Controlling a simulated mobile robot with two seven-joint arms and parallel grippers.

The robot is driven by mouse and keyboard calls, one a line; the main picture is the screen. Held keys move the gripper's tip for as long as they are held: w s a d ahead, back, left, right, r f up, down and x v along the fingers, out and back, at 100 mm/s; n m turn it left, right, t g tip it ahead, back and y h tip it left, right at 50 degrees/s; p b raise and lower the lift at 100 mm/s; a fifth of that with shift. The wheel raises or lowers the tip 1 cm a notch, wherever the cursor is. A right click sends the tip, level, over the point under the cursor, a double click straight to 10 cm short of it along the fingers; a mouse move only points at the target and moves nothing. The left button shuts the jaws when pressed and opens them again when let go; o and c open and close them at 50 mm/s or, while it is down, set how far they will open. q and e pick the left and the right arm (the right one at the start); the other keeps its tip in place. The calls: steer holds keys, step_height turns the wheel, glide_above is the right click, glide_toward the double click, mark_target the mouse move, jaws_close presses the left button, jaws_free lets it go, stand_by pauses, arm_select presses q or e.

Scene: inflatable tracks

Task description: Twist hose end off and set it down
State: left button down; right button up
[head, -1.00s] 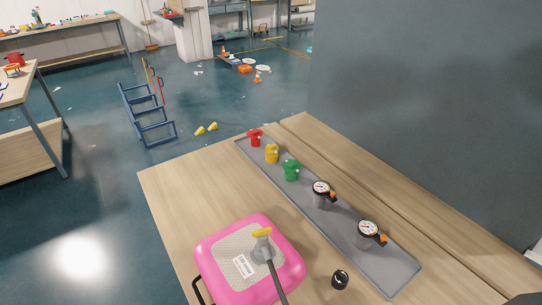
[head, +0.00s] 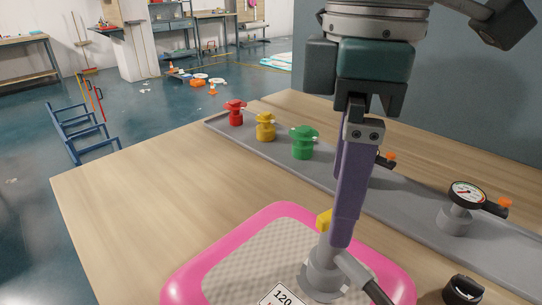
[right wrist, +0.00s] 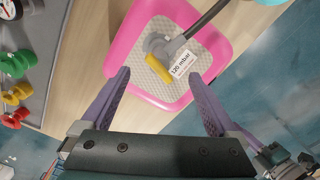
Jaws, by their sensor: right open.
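The pink inflatable pad (head: 285,211) with a grey textured top lies on the table in the head view. On it sits the grey hose end (head: 322,277) with a yellow tab (head: 324,220), joined to a dark hose (head: 364,279). My right gripper (head: 343,243) reaches down over the pad, and its purple fingers partly hide the hose end. In the right wrist view the right gripper (right wrist: 158,74) is open, fingers apart, with the hose end (right wrist: 160,45) and yellow tab (right wrist: 160,90) showing between and beyond them. Contact is not visible. My left gripper is not in view.
A grey tray (head: 400,205) holds red (head: 235,114), yellow (head: 265,127) and green (head: 303,142) fittings and gauges (head: 466,194). A black cap-like piece (head: 464,290) lies at the front right. The table left of the pad (head: 130,205) is bare. A wall stands behind the tray.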

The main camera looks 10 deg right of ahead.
mark_target(331, 252)
steer(key=shift+d+f, duration=0.1)
steer(key=shift+f, duration=0.5)
step_height(331, 252, down, 7)
steer(key=shift+f, duration=0.85)
steer(key=shift+c, duration=0.3)
jaws_close()
steer(key=shift+r+m+p, duration=0.2)
steer(key=shift+m+p, duration=1.95)
steer(key=shift+m, duration=0.05)
steer(key=shift+f+m, duration=0.15)
steer(key=shift+m, duration=0.25)
